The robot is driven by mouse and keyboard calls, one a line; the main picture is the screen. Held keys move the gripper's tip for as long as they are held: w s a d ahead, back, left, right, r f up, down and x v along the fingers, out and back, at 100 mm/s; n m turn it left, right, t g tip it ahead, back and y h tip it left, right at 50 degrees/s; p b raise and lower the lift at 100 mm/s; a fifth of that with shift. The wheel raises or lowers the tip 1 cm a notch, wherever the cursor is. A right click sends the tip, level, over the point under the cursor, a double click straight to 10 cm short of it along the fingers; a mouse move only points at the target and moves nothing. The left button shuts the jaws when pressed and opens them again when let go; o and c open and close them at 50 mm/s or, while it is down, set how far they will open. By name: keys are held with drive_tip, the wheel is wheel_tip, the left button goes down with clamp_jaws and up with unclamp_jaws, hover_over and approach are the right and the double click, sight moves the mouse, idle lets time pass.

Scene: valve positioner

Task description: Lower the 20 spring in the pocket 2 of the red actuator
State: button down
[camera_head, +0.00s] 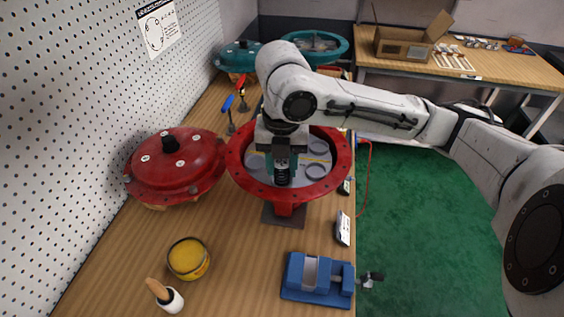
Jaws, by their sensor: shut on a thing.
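The red actuator (240,177) stands open on the wooden bench, a red flanged ring around a grey inner plate with round pockets (316,171). My gripper (283,166) points down over the near-left part of the actuator's inside. It is shut on a dark coil spring (283,177), which hangs upright below the fingers. Whether the spring's lower end touches the plate or is inside a pocket cannot be told. My gripper and wrist hide part of the plate and some pockets. No pocket numbers or spring marking are readable.
A red domed cover (175,170) lies left of the actuator. A yellow tin (188,258), a brush (165,295) and a blue vise (318,279) stand nearer. Teal actuator parts (318,46) stand behind. A pegboard (70,120) bounds the left. Bare bench lies in front.

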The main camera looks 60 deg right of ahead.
drive_tip(key=c, duration=0.6)
unclamp_jaws()
wheel_tip(320, 180, up, 11)
drive_tip(key=shift+f, duration=0.15)
drive_tip(key=shift+f, duration=0.1)
idle(0.7)
